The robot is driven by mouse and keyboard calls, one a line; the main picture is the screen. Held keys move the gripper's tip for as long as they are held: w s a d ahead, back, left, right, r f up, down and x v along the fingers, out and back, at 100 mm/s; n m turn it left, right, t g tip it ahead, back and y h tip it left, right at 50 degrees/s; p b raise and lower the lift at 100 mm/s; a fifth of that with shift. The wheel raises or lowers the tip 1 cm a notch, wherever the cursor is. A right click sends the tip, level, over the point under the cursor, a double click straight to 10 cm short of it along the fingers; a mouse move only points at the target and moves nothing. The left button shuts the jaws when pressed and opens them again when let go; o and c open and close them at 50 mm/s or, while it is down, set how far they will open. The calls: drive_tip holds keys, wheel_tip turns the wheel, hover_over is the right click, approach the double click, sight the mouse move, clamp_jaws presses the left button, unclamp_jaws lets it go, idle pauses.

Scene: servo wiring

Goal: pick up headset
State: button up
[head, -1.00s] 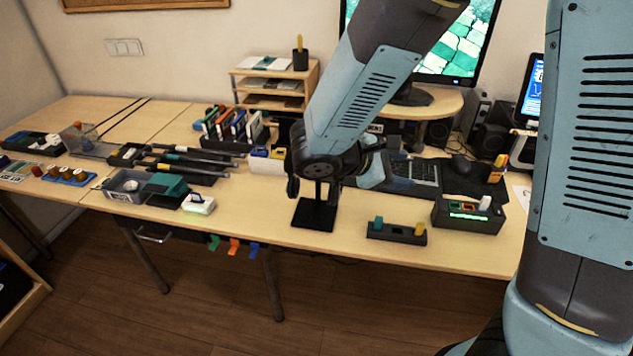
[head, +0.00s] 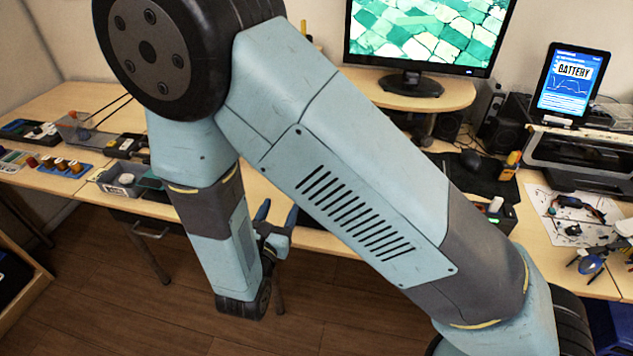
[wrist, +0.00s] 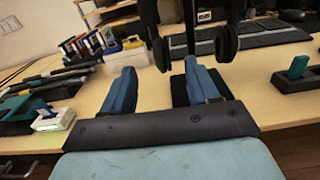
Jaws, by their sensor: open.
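In the wrist view the black headset (wrist: 227,43) hangs on a dark stand (wrist: 190,28). Its two ear cups hang on either side of the stand's post, and the top of the headset is cut off. My gripper (wrist: 160,68) is open and empty, its two blue fingers pointing toward the headset from the front, apart from it. The stand's dark base (wrist: 180,92) shows partly between and behind the fingers. In the head view my gripper (head: 277,214) is at the table's front edge, and my arm hides the headset and stand.
In the wrist view a white device (wrist: 52,120) lies at left and a dark holder with a green block (wrist: 297,68) at right. Colourful upright items (wrist: 88,42) and a keyboard (wrist: 265,38) stand behind. The head view shows a monitor (head: 430,35) at the back.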

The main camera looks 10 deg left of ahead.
drive_tip(key=shift+w+d+f, duration=0.1)
drive_tip(key=shift+w+d, duration=0.05)
drive_tip(key=shift+w, duration=2.15)
drive_tip(key=shift+w+d+f, duration=0.1)
drive_tip(key=shift+w+d, duration=0.05)
drive_tip(key=shift+w, duration=2.1)
drive_tip(key=shift+w+d, duration=0.15)
drive_tip(key=shift+w, duration=2.15)
clamp_jaws()
